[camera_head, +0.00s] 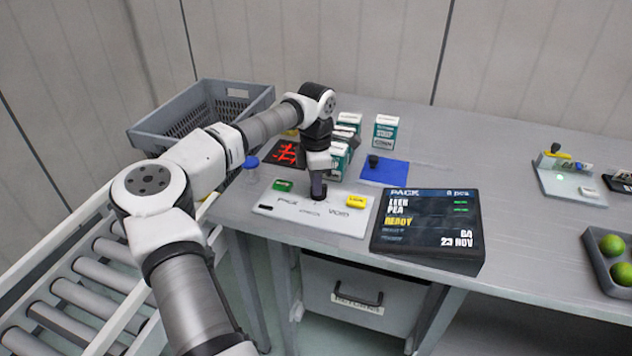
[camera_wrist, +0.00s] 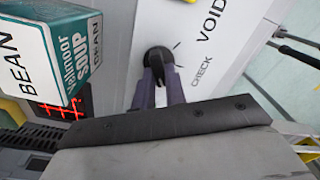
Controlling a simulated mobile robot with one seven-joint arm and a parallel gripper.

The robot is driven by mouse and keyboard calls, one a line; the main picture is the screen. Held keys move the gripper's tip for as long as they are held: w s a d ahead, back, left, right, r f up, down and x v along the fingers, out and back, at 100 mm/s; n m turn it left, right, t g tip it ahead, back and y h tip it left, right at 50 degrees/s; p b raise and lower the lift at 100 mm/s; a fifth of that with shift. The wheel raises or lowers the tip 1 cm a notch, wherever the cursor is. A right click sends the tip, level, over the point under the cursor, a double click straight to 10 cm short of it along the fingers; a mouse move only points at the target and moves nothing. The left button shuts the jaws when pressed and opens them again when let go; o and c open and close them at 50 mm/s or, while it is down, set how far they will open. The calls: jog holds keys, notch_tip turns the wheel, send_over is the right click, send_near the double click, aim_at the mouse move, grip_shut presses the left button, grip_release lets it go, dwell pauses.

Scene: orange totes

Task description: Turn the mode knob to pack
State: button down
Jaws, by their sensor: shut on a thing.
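The white control panel (camera_head: 330,226) lies at the front of the table. It has labels that seem to read PACK at left, CHECK in the middle and VOID at right; CHECK and VOID show in the wrist view. My gripper (camera_head: 318,193) points down at the panel's middle. In the wrist view its two purple-grey fingers (camera_wrist: 163,85) are closed on the round black mode knob (camera_wrist: 157,57). The fingers partly hide the knob, so I cannot tell which label it points to. The dark display (camera_head: 430,225) right of the panel has PACK in its header and READY in yellow.
A green button (camera_head: 283,185) and a yellow button (camera_head: 356,201) flank the knob. Soup cartons (camera_head: 386,131) stand close behind my gripper. A blue pad (camera_head: 385,171) lies behind the panel, a grey crate (camera_head: 165,130) at back left.

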jog(key=shift+r, duration=0.1)
jog(key=c, duration=1.4)
grip_release()
jog(key=shift+c, duration=0.2)
notch_tip(320, 180, up, 14)
jog(key=b, duration=0.2)
